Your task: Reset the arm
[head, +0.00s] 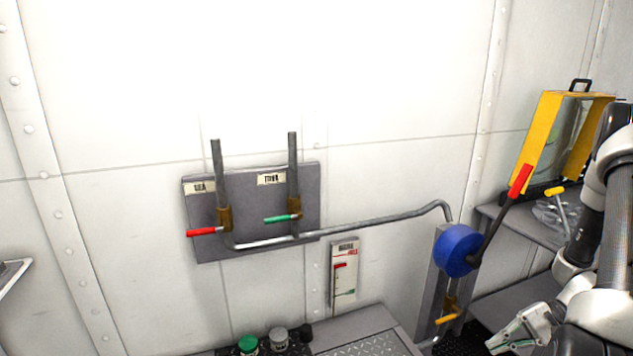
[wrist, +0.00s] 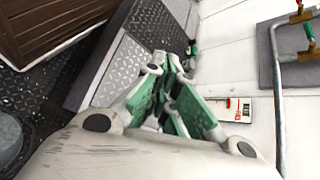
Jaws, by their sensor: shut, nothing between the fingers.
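My arm stands at the right edge in the head view. My gripper (head: 520,330) hangs low at the lower right, left of the arm links and below the blue round pump body. In the wrist view my gripper (wrist: 172,75) has its green-padded fingers together with nothing between them. It touches nothing that I can make out.
A grey valve panel (head: 265,240) with red and green handles is on the wall. A blue pump (head: 455,250) has a red-tipped lever (head: 520,182). A yellow-framed case (head: 540,135) stands on a shelf at right. Green-lidded jar (head: 248,344) sits below the panel.

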